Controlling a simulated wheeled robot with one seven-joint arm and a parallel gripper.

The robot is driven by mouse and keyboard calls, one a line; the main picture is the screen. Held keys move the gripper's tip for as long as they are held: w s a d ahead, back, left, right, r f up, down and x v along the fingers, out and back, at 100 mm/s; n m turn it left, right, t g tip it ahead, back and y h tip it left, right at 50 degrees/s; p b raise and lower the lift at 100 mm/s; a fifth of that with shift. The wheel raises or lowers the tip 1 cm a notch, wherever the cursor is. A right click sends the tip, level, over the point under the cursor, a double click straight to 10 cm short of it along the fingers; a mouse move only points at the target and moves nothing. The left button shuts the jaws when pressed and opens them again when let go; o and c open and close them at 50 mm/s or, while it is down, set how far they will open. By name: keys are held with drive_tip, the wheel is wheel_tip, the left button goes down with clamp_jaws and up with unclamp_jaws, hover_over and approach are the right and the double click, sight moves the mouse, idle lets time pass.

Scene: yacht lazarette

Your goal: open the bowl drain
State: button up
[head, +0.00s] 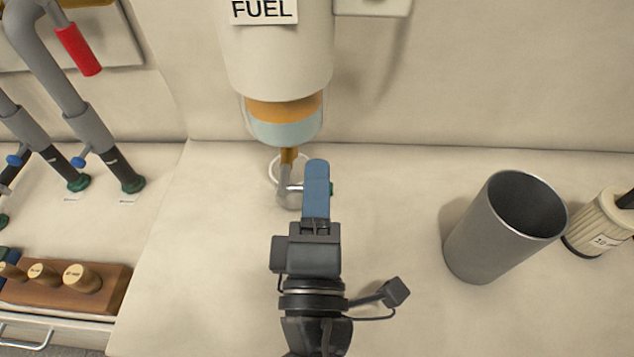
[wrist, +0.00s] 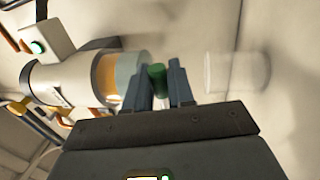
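The fuel filter (head: 278,55) hangs on the back wall, its bowl amber (head: 285,108) over pale teal (head: 285,130). A brass drain fitting (head: 289,156) with a grey metal valve (head: 290,192) sits under the bowl. A green knob (head: 332,188) shows just right of my gripper (head: 317,166). In the wrist view the green knob (wrist: 158,80) stands between the two fingers of my gripper (wrist: 160,82), which are about a knob's width apart. I cannot tell whether they press on it. My gripper hides part of the valve in the head view.
A see-through jar (wrist: 237,73) shows below the drain in the wrist view. A tall metal cup (head: 483,245) and a cream filter cartridge (head: 597,222) stand at right. Hoses with blue-handled clamps (head: 82,158) and a wooden plug rack (head: 62,298) are at left.

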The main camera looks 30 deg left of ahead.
clamp_jaws()
drive_tip(key=shift+r+n, duration=0.1)
drive_tip(key=shift+n, duration=0.2)
drive_tip(key=n+p, duration=0.1)
drive_tip(key=r+n+p, duration=0.1)
drive_tip(key=p, duration=0.1)
drive_tip(key=shift+n, duration=0.3)
drive_tip(key=n+p, duration=0.1)
drive_tip(key=n+g+y+p, duration=0.1)
drive_tip(key=shift+s+a+r+n, duration=0.1)
drive_tip(key=shift+r+n, duration=0.25)
drive_tip(key=shift+n, duration=0.05)
drive_tip(key=shift+a+n+p, duration=0.1)
drive_tip(key=shift+n+p, duration=0.45)
drive_tip(key=shift+n, duration=0.05)
drive_tip(key=shift+o, duration=2.2)
unclamp_jaws()
